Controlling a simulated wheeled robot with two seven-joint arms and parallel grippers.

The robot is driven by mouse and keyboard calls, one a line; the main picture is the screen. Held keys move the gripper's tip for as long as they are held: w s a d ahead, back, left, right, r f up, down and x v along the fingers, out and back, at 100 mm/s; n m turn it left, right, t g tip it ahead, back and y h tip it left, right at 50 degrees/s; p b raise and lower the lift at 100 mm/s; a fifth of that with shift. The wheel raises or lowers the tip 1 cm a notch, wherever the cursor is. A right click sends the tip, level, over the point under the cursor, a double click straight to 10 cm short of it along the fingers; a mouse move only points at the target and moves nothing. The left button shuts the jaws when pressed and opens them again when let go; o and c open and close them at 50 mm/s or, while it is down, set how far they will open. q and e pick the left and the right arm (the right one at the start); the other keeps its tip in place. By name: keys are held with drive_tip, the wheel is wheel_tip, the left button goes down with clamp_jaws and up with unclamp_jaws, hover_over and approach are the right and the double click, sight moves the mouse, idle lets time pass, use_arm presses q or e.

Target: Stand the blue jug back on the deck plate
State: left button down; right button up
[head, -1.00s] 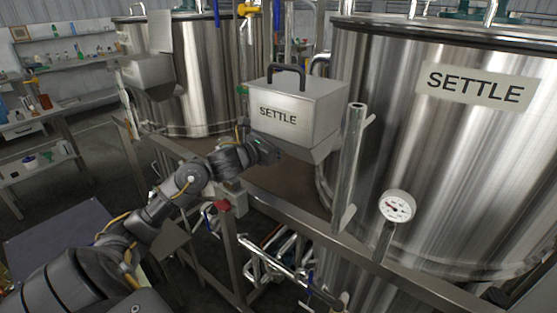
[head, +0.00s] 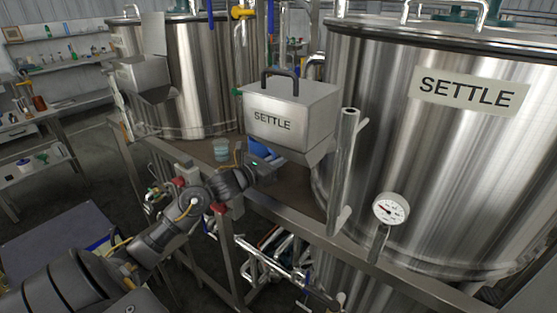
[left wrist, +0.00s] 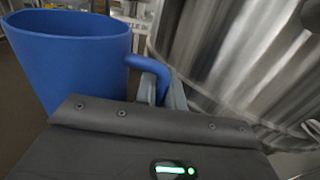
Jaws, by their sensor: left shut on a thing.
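The blue jug (head: 261,148) shows only in part in the head view, below the SETTLE box and behind my left gripper. In the left wrist view the blue jug (left wrist: 75,65) is large, with its open rim up and its handle (left wrist: 150,72) on the right. My left gripper (head: 270,163) is shut on this handle; a grey finger (left wrist: 176,92) shows beside it. The jug is over the brown deck plate (head: 290,186). Its base is hidden, so I cannot tell whether it touches the plate. My right gripper is not in view.
The grey SETTLE box (head: 290,115) hangs close above the jug. A large steel tank (head: 440,170) with a gauge (head: 391,209) stands right, another tank (head: 190,80) behind. An upright pipe (head: 345,165) stands right of the box. A small pale jar (head: 221,150) stands on the deck.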

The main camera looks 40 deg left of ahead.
use_arm(q)
drive_tip(key=c, duration=1.5)
unclamp_jaws()
drive_tip(key=shift+r+p, duration=0.1)
drive_tip(key=shift+p, duration=0.2)
drive_tip(key=shift+s+f, duration=0.2)
drive_tip(key=shift+s, duration=0.1)
drive_tip(key=s+b, duration=0.1)
drive_tip(key=s, duration=0.2)
drive_tip(key=s+a+b, duration=0.1)
drive_tip(key=s, duration=0.2)
drive_tip(key=s+b, duration=0.1)
drive_tip(key=s, duration=0.3)
drive_tip(key=shift+a+b, duration=0.3)
drive_tip(key=shift+a, duration=0.1)
drive_tip(key=shift+s+a+r, duration=0.15)
drive_tip(key=shift+s, duration=0.5)
